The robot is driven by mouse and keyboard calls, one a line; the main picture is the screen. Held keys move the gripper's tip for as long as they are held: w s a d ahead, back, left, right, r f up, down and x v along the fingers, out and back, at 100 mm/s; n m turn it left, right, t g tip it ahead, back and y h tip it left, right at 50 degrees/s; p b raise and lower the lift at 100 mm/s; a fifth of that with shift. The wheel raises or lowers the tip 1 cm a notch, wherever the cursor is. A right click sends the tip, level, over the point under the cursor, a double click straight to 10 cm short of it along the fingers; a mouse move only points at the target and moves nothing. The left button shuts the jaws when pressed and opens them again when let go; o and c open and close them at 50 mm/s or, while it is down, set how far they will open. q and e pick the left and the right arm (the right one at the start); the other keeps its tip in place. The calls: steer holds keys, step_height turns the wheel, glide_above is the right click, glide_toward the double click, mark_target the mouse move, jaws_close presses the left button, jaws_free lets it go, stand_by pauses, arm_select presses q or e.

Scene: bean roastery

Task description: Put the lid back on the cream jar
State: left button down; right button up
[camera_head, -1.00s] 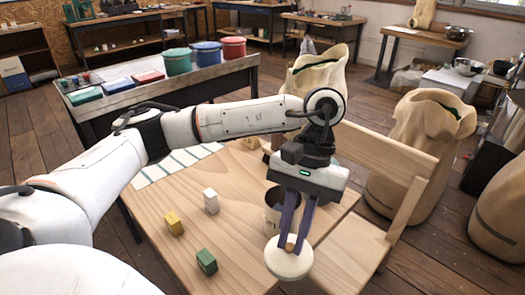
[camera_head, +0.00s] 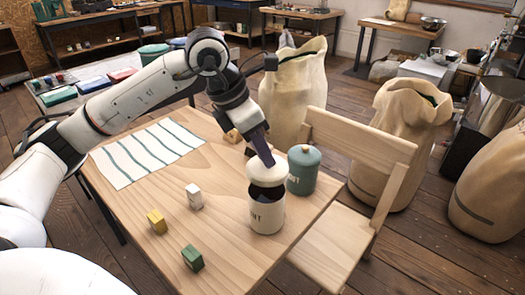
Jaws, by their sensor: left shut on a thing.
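The cream jar (camera_head: 267,214) stands upright on the wooden table near its right edge, with dark lettering on its front. Its mouth is uncovered at the front, and the inside looks dark. My left gripper (camera_head: 264,158) comes down from behind and is shut on the cream lid (camera_head: 263,172), its fingers at the top of it. The lid is over the back part of the jar's mouth. I cannot tell whether it touches the rim. The fingers partly hide the lid's knob. My right gripper is not in view.
A teal lidded jar (camera_head: 303,171) stands close behind the cream jar on the right. White (camera_head: 194,196), yellow (camera_head: 157,221) and green (camera_head: 192,258) blocks lie to the left. A striped cloth (camera_head: 146,153) lies farther back. A wooden chair (camera_head: 345,225) adjoins the table's right side.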

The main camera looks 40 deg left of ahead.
mark_target(258, 166)
arm_select(q)
steer(key=shift+f+b, duration=1.95)
steer(key=shift+f, duration=0.5)
steer(key=shift+f+b, duration=0.6)
steer(key=shift+f, duration=0.15)
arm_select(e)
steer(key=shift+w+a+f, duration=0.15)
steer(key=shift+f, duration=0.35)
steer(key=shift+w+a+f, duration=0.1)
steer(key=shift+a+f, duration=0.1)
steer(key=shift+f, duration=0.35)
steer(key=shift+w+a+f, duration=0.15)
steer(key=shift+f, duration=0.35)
arm_select(q)
steer(key=shift+r, duration=0.1)
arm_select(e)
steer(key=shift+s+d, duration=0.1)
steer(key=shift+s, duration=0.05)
arm_select(q)
steer(key=shift+f, duration=0.2)
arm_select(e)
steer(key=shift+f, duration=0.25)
arm_select(q)
steer(key=c, duration=1.1)
jaws_free()
